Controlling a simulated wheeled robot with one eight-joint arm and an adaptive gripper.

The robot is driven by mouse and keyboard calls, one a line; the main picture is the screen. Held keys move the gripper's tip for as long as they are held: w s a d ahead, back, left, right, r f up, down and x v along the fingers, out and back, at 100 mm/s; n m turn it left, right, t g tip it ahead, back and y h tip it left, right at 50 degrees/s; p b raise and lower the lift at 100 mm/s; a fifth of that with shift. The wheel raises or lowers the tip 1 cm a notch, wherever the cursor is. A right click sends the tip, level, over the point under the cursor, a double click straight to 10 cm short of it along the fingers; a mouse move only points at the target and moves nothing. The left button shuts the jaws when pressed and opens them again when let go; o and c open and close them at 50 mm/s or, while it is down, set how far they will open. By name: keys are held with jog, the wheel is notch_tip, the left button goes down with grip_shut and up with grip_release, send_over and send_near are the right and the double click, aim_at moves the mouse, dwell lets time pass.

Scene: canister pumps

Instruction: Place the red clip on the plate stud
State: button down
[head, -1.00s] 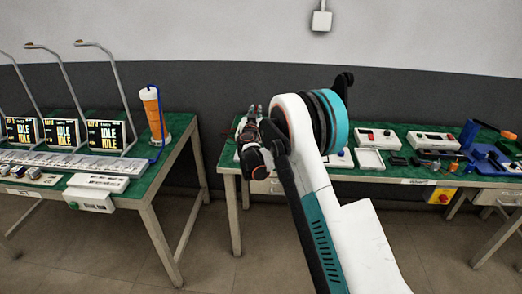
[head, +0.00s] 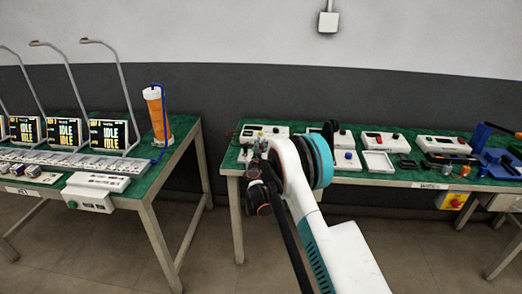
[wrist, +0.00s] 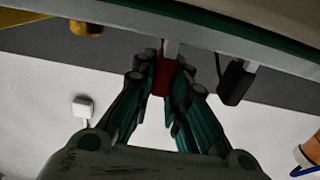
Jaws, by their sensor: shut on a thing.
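The red clip (wrist: 161,78) shows in the wrist view as a small red block between the fingertips. My gripper (wrist: 163,88) is shut on it. A pale narrow post-like part (wrist: 170,48) shows just beyond the clip; I cannot tell whether they touch. In the head view my gripper (head: 256,150) is over the left end of the right-hand bench (head: 232,165), and the clip is too small to make out there. I cannot pick out the plate stud with certainty; my arm hides part of that bench end.
White boxes with knobs (head: 384,138) and a white tray (head: 377,162) stand along the right-hand bench. A blue fixture (head: 490,150) is farther right. The left bench holds screens (head: 67,134) and an orange cylinder (head: 155,110). A floor gap separates the benches.

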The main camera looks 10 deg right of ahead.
jog(key=shift+f, duration=0.2)
jog(key=c, duration=1.6)
grip_release()
